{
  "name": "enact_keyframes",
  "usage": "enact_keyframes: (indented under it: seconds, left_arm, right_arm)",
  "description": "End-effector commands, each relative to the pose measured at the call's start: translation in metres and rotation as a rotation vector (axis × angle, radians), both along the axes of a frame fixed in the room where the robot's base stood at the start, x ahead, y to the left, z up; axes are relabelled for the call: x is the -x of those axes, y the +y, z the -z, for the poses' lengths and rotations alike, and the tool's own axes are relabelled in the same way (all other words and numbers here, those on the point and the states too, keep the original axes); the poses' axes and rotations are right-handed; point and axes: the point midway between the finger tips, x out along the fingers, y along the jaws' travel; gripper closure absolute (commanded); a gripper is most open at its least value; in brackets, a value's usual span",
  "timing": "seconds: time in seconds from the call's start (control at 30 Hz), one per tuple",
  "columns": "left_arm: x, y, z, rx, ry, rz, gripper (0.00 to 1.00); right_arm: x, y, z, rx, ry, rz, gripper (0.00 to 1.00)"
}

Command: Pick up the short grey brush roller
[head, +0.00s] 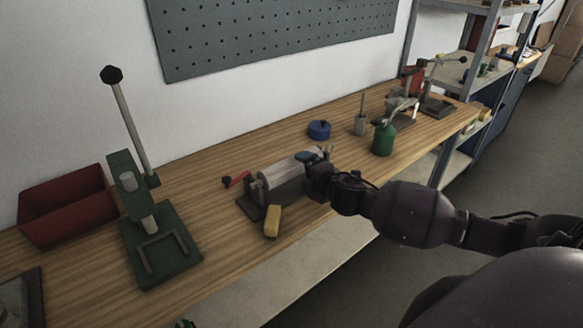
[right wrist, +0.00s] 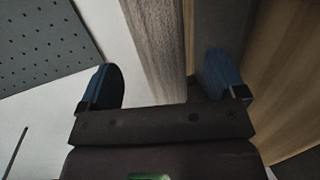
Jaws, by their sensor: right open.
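A short grey roller (head: 282,172) lies across a dark stand (head: 248,206) on the wooden bench. My right gripper (head: 316,156) reaches in from the right at the roller's right end, its blue fingertips just above it. In the right wrist view a grey streaked surface (right wrist: 153,45), apparently the roller, runs between the two open blue fingers (right wrist: 162,82). It looks nearer the left finger, and I cannot tell whether either finger touches it. My gripper and wrist hide part of the roller's right end. I cannot make out my left gripper.
A green lever press (head: 160,246) and red bin (head: 66,207) stand left.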

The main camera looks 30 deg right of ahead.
Motion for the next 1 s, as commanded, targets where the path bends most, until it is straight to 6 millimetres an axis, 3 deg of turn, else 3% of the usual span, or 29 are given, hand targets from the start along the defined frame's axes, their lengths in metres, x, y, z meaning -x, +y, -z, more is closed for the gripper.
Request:
enact_keyframes:
  seconds: [0.3, 0.6, 1.0]
  left_arm:
    - [-0.001, 0.001, 0.003, -0.003, 0.0, 0.002, 0.57]
    - [-0.001, 0.001, 0.003, -0.003, 0.0, 0.002, 0.57]
    - [0.0, 0.001, 0.003, -0.002, 0.001, 0.001, 0.57]
  right_arm:
    - [-0.036, -0.002, 0.01, -0.001, 0.0, -0.001, 0.11]
    - [-0.039, -0.002, 0.01, -0.001, 0.0, -0.001, 0.11]
    - [-0.039, -0.003, 0.01, -0.001, 0.0, 0.0, 0.72]
